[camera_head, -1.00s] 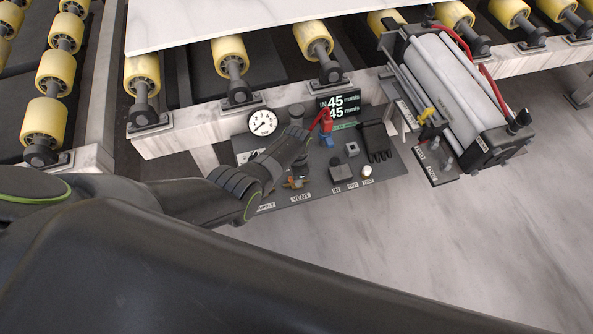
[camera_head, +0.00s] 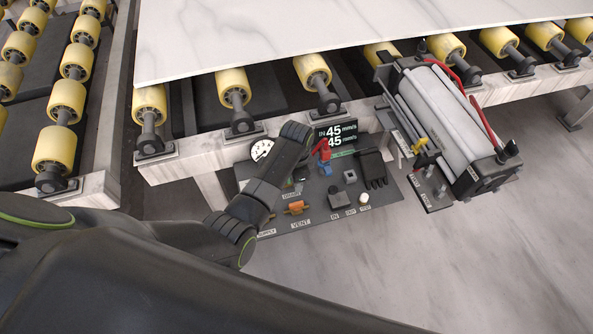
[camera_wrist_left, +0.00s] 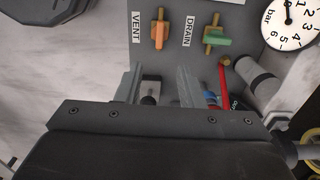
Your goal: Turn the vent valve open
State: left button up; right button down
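The vent valve has an orange handle (camera_head: 296,208) beside the VENT label on the dark control panel (camera_head: 322,207). In the left wrist view the orange handle (camera_wrist_left: 158,34) lies lengthwise in line with its brass body, to the right of the VENT label. My left gripper (camera_wrist_left: 159,78) is open, its two fingers spread with the valve beyond their tips and apart from them. Nothing is held; a small black-and-white part shows between the fingers, behind them. In the head view my left wrist covers part of the panel and hides the fingertips. My right gripper is not in view.
The drain valve with a green handle (camera_wrist_left: 217,40) sits right beside the vent valve. The pressure gauge (camera_wrist_left: 291,22), red lever (camera_head: 324,149), blue part (camera_head: 325,169) and black switch block (camera_head: 371,166) crowd the panel. A white cylinder unit (camera_head: 446,115) stands to the right.

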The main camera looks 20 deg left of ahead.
pick_arm(q)
jog(key=shift+r, duration=1.35)
jog(key=s+a+n+t, duration=0.2)
jog(key=s+a+n, duration=0.4)
jog(key=s+a, duration=0.6)
jog(key=s+a+r+n+t+y, duration=0.1)
jog(key=s+a+r+n, duration=0.15)
jog(key=s+r, duration=0.45)
jog(key=s+a+r+n+t+y, duration=0.1)
jog(key=s+r+n, duration=0.25)
jog(key=s, duration=0.65)
notch_tip(320, 180, down, 25)
jog(key=a+g, duration=0.1)
jog(key=g, duration=0.1)
jog(key=s+d+f+h, duration=0.1)
jog(key=s+f, duration=1.4)
jog(key=f, duration=0.1)
jog(key=shift+s+f+g, duration=0.15)
jog(key=shift+s+g, duration=0.15)
jog(key=shift+g, duration=0.1)
